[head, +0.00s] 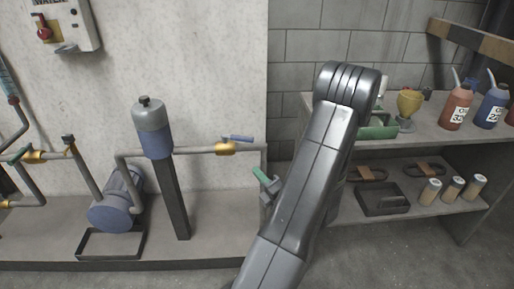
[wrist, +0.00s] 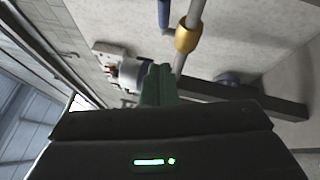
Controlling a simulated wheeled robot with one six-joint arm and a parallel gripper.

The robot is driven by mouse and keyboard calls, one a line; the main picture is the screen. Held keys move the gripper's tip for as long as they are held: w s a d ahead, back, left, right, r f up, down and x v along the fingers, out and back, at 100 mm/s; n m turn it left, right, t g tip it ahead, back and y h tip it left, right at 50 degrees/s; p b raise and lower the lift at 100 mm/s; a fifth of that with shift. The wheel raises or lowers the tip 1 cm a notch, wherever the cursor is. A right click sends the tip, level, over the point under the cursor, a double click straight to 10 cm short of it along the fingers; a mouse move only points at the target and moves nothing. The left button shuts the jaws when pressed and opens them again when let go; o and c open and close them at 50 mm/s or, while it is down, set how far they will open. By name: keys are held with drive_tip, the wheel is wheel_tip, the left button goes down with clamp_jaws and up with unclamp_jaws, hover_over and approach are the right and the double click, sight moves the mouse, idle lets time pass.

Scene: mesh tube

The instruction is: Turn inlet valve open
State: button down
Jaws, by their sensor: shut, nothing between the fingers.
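My gripper (head: 262,177) shows in the head view as green fingertips left of my arm, below and right of a brass valve (head: 225,148) with a blue lever (head: 239,138). The lever lies roughly along the pipe. In the wrist view my gripper (wrist: 158,84) is shut and empty, apart from the brass valve (wrist: 187,38) and the blue lever (wrist: 164,14). No label shows which valve is the inlet.
A grey-blue tank (head: 152,128) on a post and a blue pump (head: 115,205) stand left of the blue-levered valve. A wall panel (head: 68,22) with a red lever is upper left. A shelf (head: 440,145) with bottles and cans is on the right.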

drive_tip(key=s+m+h, duration=0.1)
drive_tip(key=m, duration=0.1)
drive_tip(key=b, duration=0.2)
approach(239, 138)
drive_tip(key=a+f, duration=0.1)
drive_tip(key=a, duration=0.2)
drive_tip(key=w, duration=0.3)
drive_tip(key=w+b, duration=0.1)
drive_tip(key=shift+w+d+r, duration=0.3)
drive_tip(key=shift+d, duration=0.05)
